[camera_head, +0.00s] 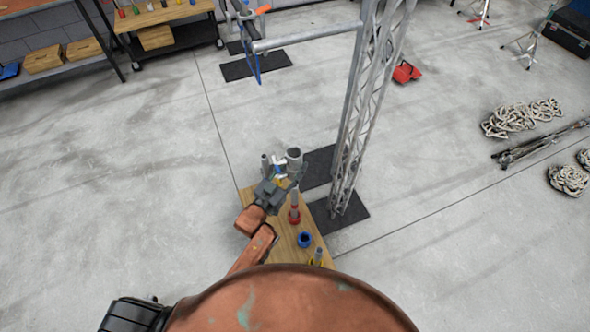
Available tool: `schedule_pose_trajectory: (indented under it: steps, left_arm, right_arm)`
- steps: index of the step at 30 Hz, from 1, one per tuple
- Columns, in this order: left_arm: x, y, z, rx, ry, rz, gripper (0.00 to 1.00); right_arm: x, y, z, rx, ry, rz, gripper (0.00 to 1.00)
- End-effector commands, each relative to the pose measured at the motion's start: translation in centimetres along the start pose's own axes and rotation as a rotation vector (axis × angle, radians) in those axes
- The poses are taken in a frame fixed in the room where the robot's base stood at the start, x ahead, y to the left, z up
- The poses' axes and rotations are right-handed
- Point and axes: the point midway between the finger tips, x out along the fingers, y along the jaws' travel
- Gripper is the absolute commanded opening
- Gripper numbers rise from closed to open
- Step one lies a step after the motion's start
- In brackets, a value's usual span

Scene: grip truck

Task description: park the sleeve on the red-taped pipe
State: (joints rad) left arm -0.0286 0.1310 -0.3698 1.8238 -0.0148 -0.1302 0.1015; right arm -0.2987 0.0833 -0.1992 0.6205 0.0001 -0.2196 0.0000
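The red-taped pipe (294,214) stands upright on a narrow wooden bench (291,257), with a red band around its lower part and a pale upper part. The grey sleeve (294,155) is an open-topped cylinder just beyond it. My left gripper (295,173) reaches over the bench and appears shut around the sleeve's lower part, partly hiding it. The sleeve looks roughly upright, raised, and apart from the red-taped pipe. My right gripper is not in view.
A blue ring-like piece (305,239) and a yellow-marked pipe (317,257) stand nearer on the bench. A grey pipe (264,163) stands at its far end. A metal truss tower (358,120) rises close to the right. Open floor lies left.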

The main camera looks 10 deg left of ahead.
Motion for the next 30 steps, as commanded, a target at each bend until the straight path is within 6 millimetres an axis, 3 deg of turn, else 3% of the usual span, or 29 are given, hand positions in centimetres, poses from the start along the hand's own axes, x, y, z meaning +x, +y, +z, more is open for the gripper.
schedule_pose_trajectory:
  steps: [1,4,14,30]
  left_arm:
    - [0.8,-0.4,1.6,0.002,0.003,0.007,0.0]
    - [1.7,-0.9,3.0,-0.002,0.004,0.015,0.0]
    - [2.1,-1.2,4.2,-0.003,0.006,0.018,0.0]
    - [2.1,-1.2,8.0,-0.004,0.004,0.018,0.0]
  right_arm:
    - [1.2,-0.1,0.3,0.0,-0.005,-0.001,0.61]
    - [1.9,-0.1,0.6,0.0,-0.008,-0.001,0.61]
    - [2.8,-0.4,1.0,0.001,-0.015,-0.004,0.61]
    - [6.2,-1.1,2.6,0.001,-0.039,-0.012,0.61]
